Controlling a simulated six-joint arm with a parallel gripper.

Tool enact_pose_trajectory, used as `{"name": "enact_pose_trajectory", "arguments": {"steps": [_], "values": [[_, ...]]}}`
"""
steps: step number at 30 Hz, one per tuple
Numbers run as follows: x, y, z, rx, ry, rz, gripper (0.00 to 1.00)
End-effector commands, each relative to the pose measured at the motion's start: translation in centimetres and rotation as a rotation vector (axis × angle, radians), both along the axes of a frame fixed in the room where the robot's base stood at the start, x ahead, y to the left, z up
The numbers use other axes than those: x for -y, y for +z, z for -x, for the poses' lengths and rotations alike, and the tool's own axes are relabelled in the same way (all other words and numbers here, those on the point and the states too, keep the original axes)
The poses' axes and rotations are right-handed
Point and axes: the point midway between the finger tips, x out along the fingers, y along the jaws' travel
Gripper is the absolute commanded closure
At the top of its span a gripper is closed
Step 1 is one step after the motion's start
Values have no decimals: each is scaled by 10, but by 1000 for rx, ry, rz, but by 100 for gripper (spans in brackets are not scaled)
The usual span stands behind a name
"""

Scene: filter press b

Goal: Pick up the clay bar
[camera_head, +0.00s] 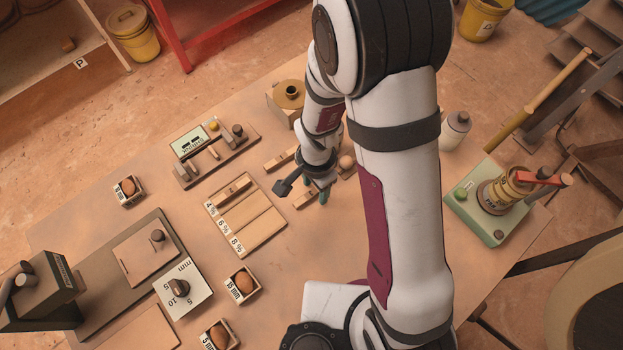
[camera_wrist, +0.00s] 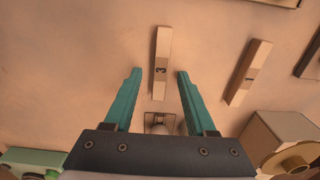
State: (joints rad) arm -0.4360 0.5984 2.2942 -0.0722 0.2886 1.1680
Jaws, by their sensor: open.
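Two pale clay bars with darker middles lie apart on the bench. In the wrist view the bar marked 3 (camera_wrist: 162,50) lies lengthwise in line with the gap between my fingertips, and the bar marked 1 (camera_wrist: 247,74) lies to its right, outside the right finger. In the head view the bar marked 3 (camera_head: 303,199) shows just left of my fingertips, and the bar marked 1 (camera_head: 280,159) lies further up and left. My gripper (camera_head: 323,196) is open and empty above the bench, its teal fingers (camera_wrist: 159,74) apart. I cannot tell its exact height.
A slotted tray (camera_head: 262,229) marked with percentages holds another bar (camera_head: 233,189) at the left. A small holder (camera_wrist: 157,118) sits between the finger bases in the wrist view. A green-based device (camera_head: 489,205) stands right.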

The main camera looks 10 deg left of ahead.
Motion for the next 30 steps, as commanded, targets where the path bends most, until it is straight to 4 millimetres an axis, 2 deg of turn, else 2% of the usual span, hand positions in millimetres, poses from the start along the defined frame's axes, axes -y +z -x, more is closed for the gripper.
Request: {"name": "enact_pose_trajectory", "arguments": {"steps": [4,12,14,26,30], "values": [[0,0,0,1,0,-1,44],[0,1,0,1,1,-1,92],[0,1,0,1,1,-1,100],[0,2,0,1,1,-1,100],[-1,12,-1,3,1,-1,100]]}}
